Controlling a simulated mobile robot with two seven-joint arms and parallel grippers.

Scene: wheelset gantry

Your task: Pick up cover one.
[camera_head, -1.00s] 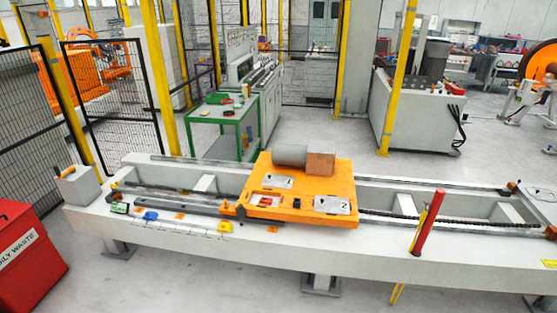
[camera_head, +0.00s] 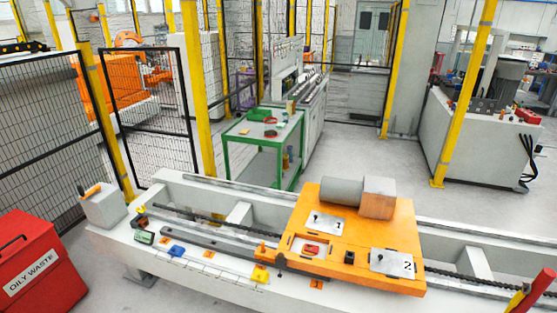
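Cover one (camera_head: 327,223) is a light grey metal plate marked 1. It lies flat on the orange carriage plate (camera_head: 372,270), in front of the grey cylinder. Cover two (camera_head: 391,262), a similar plate marked 2, lies at the carriage's front right. Neither of my grippers shows in the head view.
A grey cylinder (camera_head: 342,190) and an orange-brown block (camera_head: 378,197) sit at the carriage's back. The carriage rides on a long pale beam (camera_head: 190,268). A red oily waste bin (camera_head: 36,262) stands left; a green table (camera_head: 262,138) stands behind. A red post (camera_head: 538,288) rises front right.

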